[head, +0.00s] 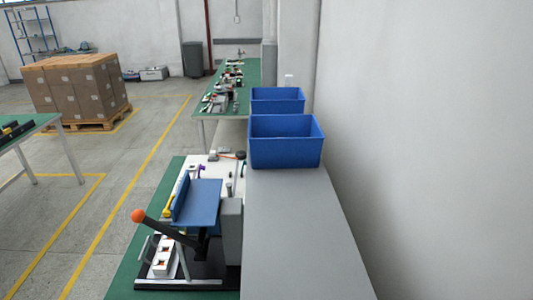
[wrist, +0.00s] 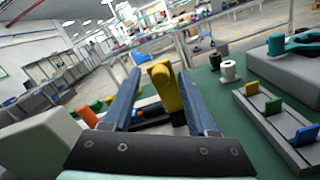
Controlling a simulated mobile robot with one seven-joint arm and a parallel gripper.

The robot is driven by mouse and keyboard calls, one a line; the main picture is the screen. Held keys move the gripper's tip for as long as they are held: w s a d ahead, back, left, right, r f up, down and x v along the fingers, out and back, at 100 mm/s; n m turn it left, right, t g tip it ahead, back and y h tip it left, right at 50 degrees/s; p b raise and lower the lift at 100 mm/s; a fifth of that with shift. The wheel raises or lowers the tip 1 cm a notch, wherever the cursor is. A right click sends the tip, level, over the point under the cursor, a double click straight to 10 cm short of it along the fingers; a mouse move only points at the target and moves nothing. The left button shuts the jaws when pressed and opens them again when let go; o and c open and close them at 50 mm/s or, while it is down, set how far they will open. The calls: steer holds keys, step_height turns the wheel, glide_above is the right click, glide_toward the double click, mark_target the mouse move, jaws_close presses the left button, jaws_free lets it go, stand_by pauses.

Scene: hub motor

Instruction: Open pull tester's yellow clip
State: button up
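In the wrist view, my gripper (wrist: 158,90) has its two long blue-grey fingers spread apart. A chunky yellow piece (wrist: 166,88), which looks like the pull tester's yellow clip, stands between the fingers. It is close to the right finger, with a wider gap on the left; I cannot tell if it touches. Its lower part meets dark parts partly hidden by my gripper. In the head view, a bench device with a black lever (head: 170,232) and orange ball knob (head: 138,215) stands by a blue plate (head: 199,203). My gripper is not clearly visible there.
In the wrist view, a grey rack (wrist: 275,130) with small yellow, green and blue tabs lies right. A white spool (wrist: 229,70) and a grey block with a teal part (wrist: 292,43) stand beyond. Two blue bins (head: 285,155) sit on the grey surface in the head view.

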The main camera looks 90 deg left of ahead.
step_height(320, 180, up, 10)
steer(key=p, duration=0.8)
stand_by(0.6)
